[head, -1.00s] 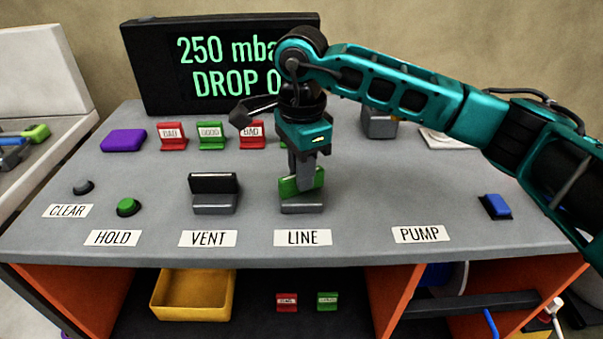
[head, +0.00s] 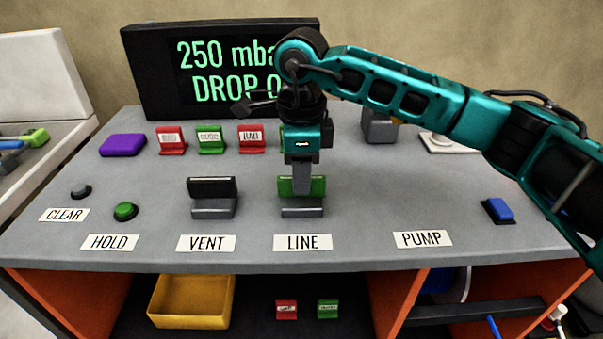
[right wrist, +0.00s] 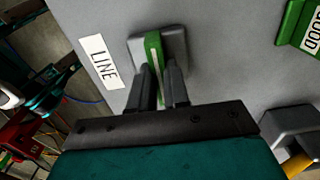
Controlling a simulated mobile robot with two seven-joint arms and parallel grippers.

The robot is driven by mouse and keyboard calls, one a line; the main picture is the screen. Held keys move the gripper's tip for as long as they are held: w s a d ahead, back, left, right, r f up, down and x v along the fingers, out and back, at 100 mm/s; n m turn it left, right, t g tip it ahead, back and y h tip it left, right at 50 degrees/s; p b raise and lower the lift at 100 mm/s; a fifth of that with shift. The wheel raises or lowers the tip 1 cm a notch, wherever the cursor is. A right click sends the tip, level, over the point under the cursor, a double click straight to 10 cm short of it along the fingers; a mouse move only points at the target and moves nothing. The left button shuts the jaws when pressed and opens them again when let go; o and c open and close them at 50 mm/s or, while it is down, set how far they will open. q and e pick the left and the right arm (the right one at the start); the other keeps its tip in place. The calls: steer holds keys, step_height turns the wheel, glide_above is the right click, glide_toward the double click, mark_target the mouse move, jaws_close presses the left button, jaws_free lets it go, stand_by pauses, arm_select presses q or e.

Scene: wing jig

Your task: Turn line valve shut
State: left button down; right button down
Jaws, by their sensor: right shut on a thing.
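The line valve has a green handle (head: 318,187) on a grey base (head: 303,208), behind the LINE label (head: 302,242). My right gripper (head: 302,190) comes down from above and is shut on the green handle. In the right wrist view the green handle (right wrist: 153,45) stands between the two dark fingers (right wrist: 160,85), with one on each side. In the head view the handle now lies straight across, parallel to the label. The fingers hide its middle. My left gripper is not in view.
The vent valve (head: 212,188) with a black handle stands to the left. A blue pump switch (head: 498,209) sits at the right. Red and green tags (head: 210,139) stand behind, before a dark display (head: 205,75) partly hidden by my arm. The bench front is clear.

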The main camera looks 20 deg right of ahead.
steer(key=c, duration=1.1)
jaws_free()
step_height(320, 180, up, 13)
steer(key=shift+p, duration=0.4)
steer(key=shift+f, duration=0.1)
